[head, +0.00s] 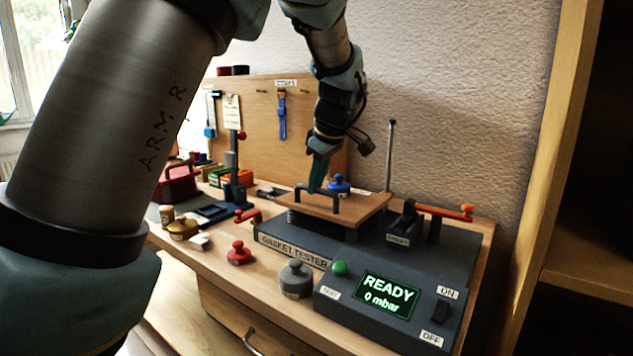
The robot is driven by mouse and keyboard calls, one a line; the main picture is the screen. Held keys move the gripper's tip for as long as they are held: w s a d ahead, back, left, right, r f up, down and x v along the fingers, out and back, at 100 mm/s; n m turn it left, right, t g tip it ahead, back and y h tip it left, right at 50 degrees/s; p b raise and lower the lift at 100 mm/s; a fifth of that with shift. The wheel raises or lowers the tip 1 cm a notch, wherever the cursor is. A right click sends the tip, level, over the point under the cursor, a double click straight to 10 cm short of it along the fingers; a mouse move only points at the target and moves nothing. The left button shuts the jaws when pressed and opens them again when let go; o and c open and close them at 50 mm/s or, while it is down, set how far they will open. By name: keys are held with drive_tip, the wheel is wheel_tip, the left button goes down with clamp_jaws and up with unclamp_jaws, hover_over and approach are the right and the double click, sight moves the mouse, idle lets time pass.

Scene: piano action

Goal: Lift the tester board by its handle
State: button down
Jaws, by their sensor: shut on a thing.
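The tester board (357,212) is a flat wooden plate on a dark ribbed block of the gasket tester (392,262). The fingertips partly hide the handle's left end. The board looks level and sits close over the block; I cannot tell whether there is a gap under it. A blue knobbed piece (339,184) shows just behind the handle.
An orange lever (446,211) and a thin upright rod (390,155) stand right of and behind the board. A grey weight (296,279), a red knob (239,252) and the READY display (388,293) are in front. A wooden tool panel (262,115) rises behind.

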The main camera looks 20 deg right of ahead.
idle(0.4)
wheel_tip(320, 180, up, 14)
drive_tip(key=p, duration=0.9)
drive_tip(key=c, duration=0.8)
unclamp_jaws()
drive_tip(key=shift+f, duration=0.1)
drive_tip(key=shift+c, duration=0.2)
drive_tip(key=b+v, duration=0.1)
drive_tip(key=v, duration=0.9)
drive_tip(key=shift+r+b, duration=0.3)
drive_tip(key=shift+r, duration=0.05)
drive_tip(key=shift+s, duration=0.15)
